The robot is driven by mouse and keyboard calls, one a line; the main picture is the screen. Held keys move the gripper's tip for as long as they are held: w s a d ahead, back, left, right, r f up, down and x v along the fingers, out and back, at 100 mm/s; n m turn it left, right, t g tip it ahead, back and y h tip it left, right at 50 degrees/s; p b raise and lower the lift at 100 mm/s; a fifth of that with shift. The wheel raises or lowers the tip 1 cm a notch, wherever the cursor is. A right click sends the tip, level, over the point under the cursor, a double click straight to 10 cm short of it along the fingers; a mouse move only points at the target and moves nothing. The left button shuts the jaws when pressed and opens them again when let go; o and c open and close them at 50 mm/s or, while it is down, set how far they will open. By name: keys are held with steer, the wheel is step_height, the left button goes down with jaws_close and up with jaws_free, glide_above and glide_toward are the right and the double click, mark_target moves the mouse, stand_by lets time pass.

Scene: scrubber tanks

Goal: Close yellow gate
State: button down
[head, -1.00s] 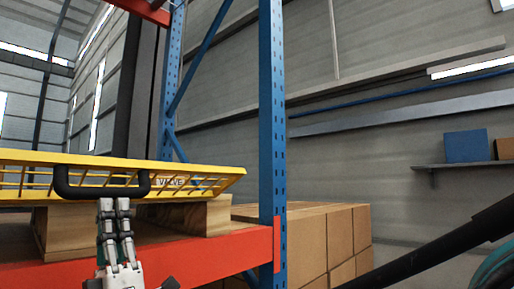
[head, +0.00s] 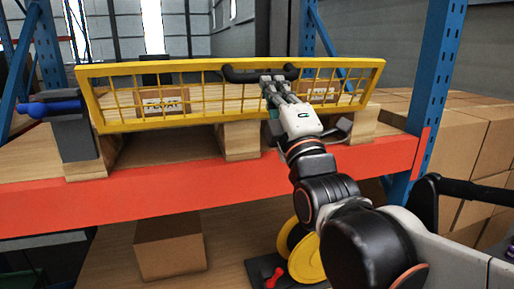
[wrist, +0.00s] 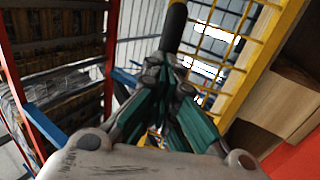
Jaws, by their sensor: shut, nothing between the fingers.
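The yellow gate (head: 235,122) is a long mesh panel across the front of a pallet on the rack shelf in the head view. The fingers look closed and hold nothing. In the wrist view, the fingers (wrist: 170,85) point at the black handle (wrist: 174,28), with the yellow gate (wrist: 262,60) to the right. A blue lever (head: 55,108) on a grey block stands by the gate's left end.
The orange shelf beam (head: 220,182) runs below the gate. A blue rack upright (head: 440,75) stands on the right, with stacked cartons (head: 480,140) beyond it. Below the shelf are a carton (head: 170,245) and a yellow disc (head: 306,255).

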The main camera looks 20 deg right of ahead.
mark_target(268, 66)
steer(key=shift+g, duration=0.5)
steer(key=shift+w+r+p, duration=1.2)
steer(key=shift+w+r, duration=0.8)
steer(key=shift+w, duration=0.05)
